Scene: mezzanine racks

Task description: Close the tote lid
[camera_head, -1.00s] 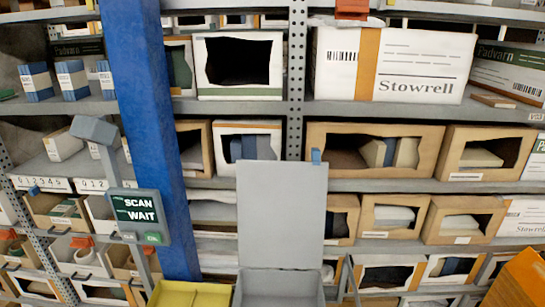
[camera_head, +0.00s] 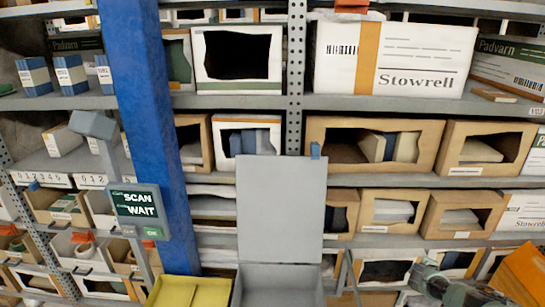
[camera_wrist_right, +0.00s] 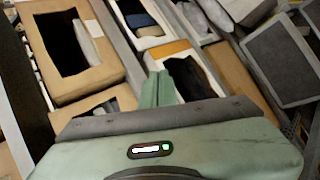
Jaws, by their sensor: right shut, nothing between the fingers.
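The grey tote (camera_head: 278,287) stands at the bottom centre of the head view, cut off by the lower edge. Its flat grey lid (camera_head: 280,210) is open and stands upright at the back of the tote, with a small blue tab at its top right corner. My right gripper (camera_head: 418,277) is at the lower right of the head view, to the right of the tote and apart from the lid. In the right wrist view its pale green fingers (camera_wrist_right: 165,88) are together and hold nothing. My left gripper is not in view.
A yellow bin (camera_head: 188,292) stands just left of the tote. A blue post (camera_head: 150,130) and a scan screen (camera_head: 140,211) are farther left. Racks of boxes fill the background. An orange box (camera_head: 525,277) is at lower right. A grey framed panel (camera_wrist_right: 287,60) shows in the wrist view.

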